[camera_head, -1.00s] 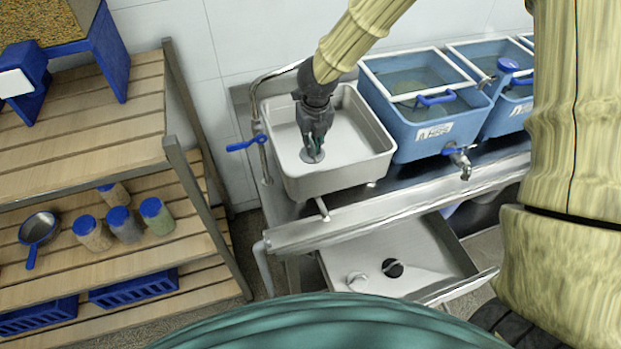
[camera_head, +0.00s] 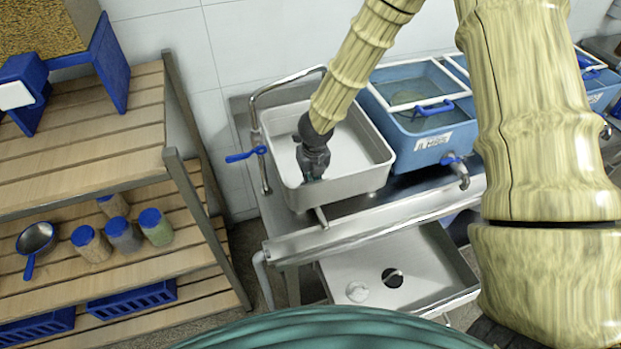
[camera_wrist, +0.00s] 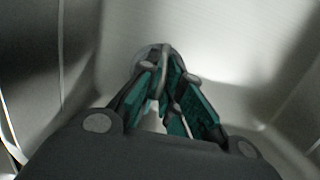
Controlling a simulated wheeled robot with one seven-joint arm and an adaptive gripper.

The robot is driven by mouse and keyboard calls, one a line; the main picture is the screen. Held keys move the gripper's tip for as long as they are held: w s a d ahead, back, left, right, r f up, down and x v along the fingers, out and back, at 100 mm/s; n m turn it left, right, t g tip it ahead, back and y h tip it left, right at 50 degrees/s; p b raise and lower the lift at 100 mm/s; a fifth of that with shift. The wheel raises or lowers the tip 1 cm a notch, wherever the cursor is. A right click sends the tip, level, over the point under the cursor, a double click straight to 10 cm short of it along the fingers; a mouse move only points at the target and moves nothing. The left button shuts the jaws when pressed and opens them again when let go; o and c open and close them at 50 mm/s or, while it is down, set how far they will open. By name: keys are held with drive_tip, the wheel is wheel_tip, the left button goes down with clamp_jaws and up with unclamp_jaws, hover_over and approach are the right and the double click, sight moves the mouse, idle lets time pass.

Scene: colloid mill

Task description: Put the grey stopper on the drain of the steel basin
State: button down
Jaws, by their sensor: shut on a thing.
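The steel basin (camera_head: 345,184) is the grey square sink on the metal bench, with a tall curved tap beside it. My gripper (camera_head: 313,174) points down inside it, near its front-left part. In the head view the gripper and the front wall hide the stopper. I see no drain in this basin.
Below the bench is a lower steel tray (camera_head: 430,262) with a dark round hole (camera_head: 392,278) and a pale round piece (camera_head: 357,291). Blue tanks (camera_head: 425,130) stand right of the basin. A blue-handled tap lever (camera_head: 245,155) and a wooden shelf (camera_head: 90,120) are at left.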

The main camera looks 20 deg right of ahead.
drive_tip(key=shift+f, duration=0.15)
drive_tip(key=shift+f, duration=0.1)
drive_tip(key=c, duration=1.6)
unclamp_jaws()
wheel_tip(320, 180, up, 12)
drive_tip(key=s, duration=0.1)
drive_tip(key=shift+s+b, duration=0.4)
